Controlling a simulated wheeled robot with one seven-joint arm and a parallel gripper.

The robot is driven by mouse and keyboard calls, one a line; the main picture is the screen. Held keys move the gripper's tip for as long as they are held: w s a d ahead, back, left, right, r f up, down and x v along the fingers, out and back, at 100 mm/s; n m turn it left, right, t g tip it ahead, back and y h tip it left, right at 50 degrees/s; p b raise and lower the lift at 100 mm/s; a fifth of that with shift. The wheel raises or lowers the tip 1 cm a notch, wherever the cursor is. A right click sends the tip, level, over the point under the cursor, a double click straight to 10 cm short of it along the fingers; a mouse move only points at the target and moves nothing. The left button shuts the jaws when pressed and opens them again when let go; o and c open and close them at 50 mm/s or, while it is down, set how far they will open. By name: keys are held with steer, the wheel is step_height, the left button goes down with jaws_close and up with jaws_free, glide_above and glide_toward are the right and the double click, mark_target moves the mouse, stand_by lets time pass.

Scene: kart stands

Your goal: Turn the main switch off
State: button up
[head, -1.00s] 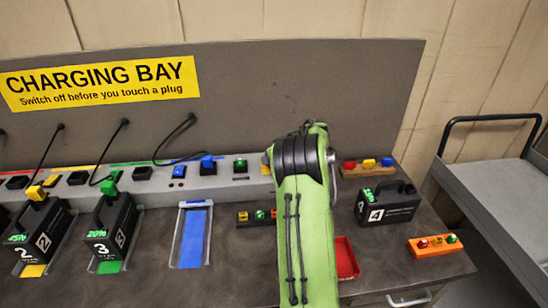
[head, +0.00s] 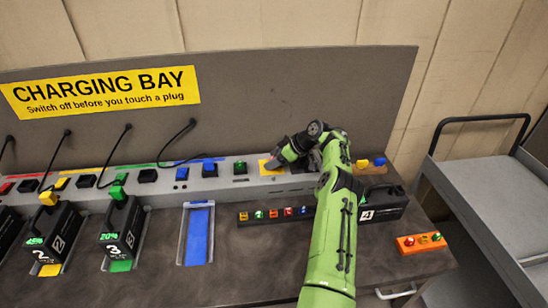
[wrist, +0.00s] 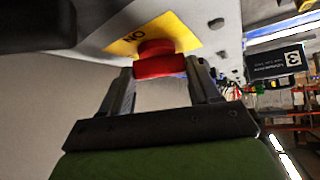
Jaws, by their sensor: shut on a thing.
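The main switch is a red knob (wrist: 158,67) on a yellow plate (wrist: 180,32) with dark lettering, partly hidden in the wrist view. In the head view the yellow plate (head: 268,167) sits on the right part of the grey charging rail (head: 230,184). My gripper (head: 276,163) is over this plate. In the wrist view my gripper's two fingers (wrist: 160,72) stand on either side of the red knob, shut on it. In the head view my gripper mostly hides the knob, so its setting cannot be told.
Black batteries 2 (head: 56,235) and 3 (head: 122,230) stand in bays at the left, with cables above. A blue bay (head: 197,235) is empty. A strip of coloured pieces (head: 273,213), battery 4 (head: 383,205) and an orange block (head: 420,243) lie right. A grey cart (head: 490,200) stands beside the bench.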

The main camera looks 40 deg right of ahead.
steer(key=shift+f+n+y, duration=0.1)
steer(key=shift+n+y, duration=0.2)
steer(key=shift+n, duration=0.2)
steer(key=o, duration=1.1)
steer(key=shift+c, duration=0.2)
steer(key=p+v, duration=0.5)
steer(key=v, duration=1.1)
steer(key=shift+w, duration=0.25)
